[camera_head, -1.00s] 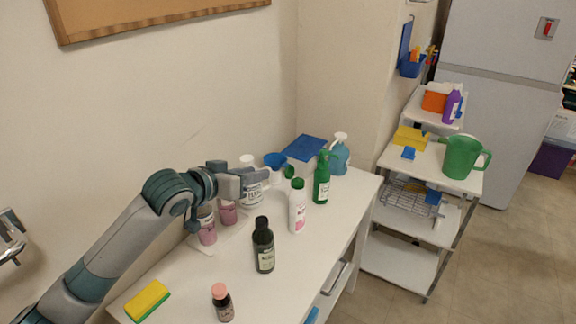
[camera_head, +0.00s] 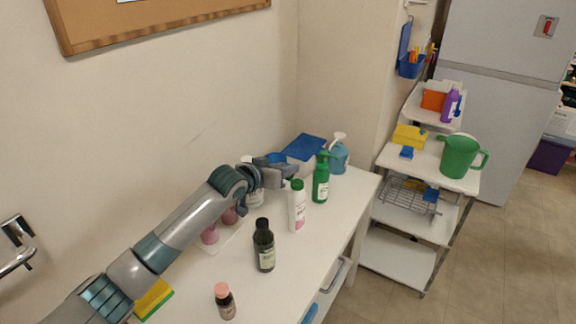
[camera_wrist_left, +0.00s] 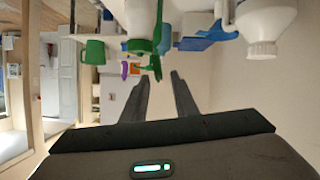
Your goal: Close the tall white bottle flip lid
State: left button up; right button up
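The tall white bottle (camera_head: 298,212) with a green cap (camera_head: 298,185) stands upright on the white table. Its green flip lid looks down on the cap, though the gripper is close beside it. In the left wrist view, upside down, the bottle (camera_wrist_left: 140,18) shows with its green cap (camera_wrist_left: 140,46) near the fingers. My left gripper (camera_head: 291,172) is at cap height, just left of and behind the bottle top. Its two fingers (camera_wrist_left: 160,76) are apart with nothing between them; contact with the lid cannot be told. My right gripper is not in view.
A green spray bottle (camera_head: 321,182) stands close right of the white bottle. A dark bottle (camera_head: 264,248) and a small pink-capped bottle (camera_head: 225,302) stand nearer. A white jar (camera_head: 256,193) is partly behind my arm. A shelf cart (camera_head: 398,265) stands to the right.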

pick_arm(q)
jog(key=shift+x, duration=0.85)
grip_shut()
jog(key=shift+s+p, duration=0.1)
jog(key=shift+p, duration=0.25)
jog(key=shift+s+d+r+m+y+p, duration=0.1)
jog(key=shift+d+m+y+p, duration=0.2)
jog(key=shift+m+y, duration=0.15)
jog(key=shift+s+d+m+t+y+p, duration=0.3)
jog(key=shift+m+t+p, duration=0.2)
jog(key=shift+m, duration=0.25)
jog(key=shift+s+d+m+t+y, duration=0.1)
jog(key=shift+d+m+t+y, duration=0.2)
jog(key=shift+m, duration=0.3)
jog(key=shift+s+d+m+t+y, duration=0.2)
jog(key=shift+m+y, duration=0.15)
jog(key=shift+m, duration=0.25)
